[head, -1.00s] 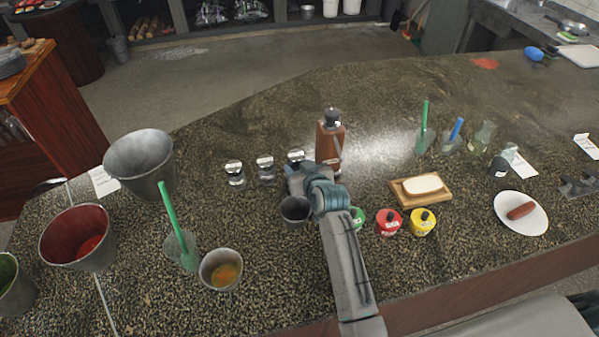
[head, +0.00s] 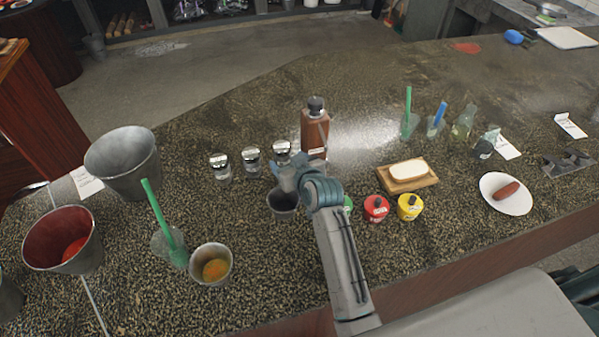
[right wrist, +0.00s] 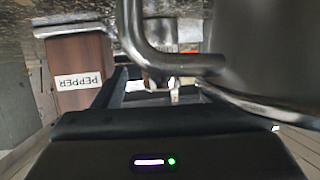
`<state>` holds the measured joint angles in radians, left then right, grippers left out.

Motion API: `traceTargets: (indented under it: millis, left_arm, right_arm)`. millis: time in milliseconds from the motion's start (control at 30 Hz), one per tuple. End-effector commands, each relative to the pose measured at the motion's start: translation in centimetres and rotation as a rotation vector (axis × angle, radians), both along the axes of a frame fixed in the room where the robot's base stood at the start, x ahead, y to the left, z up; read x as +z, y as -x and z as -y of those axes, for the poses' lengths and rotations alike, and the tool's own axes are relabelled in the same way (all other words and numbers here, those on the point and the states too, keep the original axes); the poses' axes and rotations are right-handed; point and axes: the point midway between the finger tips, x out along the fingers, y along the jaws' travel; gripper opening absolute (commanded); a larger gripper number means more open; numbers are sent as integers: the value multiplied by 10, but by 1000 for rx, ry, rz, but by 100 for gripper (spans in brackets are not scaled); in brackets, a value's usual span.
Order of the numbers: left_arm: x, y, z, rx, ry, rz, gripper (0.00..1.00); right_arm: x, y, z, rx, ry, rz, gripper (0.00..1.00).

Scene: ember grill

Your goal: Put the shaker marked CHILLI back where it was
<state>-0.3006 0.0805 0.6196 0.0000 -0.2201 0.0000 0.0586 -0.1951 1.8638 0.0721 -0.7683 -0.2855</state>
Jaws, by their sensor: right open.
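Three glass shakers with silver lids stand in a row: a left one (head: 220,167), a middle one (head: 251,160) and a right one (head: 282,151). Their marks are too small to read in the head view, so I cannot tell which is CHILLI. My right gripper (head: 285,172) is open, just in front of the right shaker, and hides its lower part. In the right wrist view a curved metal handle (right wrist: 150,45) crosses in front of the fingers. Part of a red label (right wrist: 189,52) shows behind it. My left gripper is not in view.
A brown PEPPER bottle (head: 315,133) stands right of the gripper; it also shows in the right wrist view (right wrist: 78,62). A dark metal cup (head: 283,204) is close in front. Red (head: 376,209) and yellow (head: 409,208) pots stand to the right.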

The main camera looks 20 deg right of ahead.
Motion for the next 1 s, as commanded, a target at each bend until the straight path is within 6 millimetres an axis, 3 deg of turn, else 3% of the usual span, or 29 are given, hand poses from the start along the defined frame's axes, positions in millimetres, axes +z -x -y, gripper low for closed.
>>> traceTargets:
  millis: [200,433,1000]
  left_arm:
    - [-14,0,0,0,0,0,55]
    - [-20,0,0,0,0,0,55]
    - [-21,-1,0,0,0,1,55]
  right_arm:
    - [15,43,6,-1,-2,1,66]
    - [29,74,11,0,-1,1,66]
    - [35,83,12,1,0,0,66]
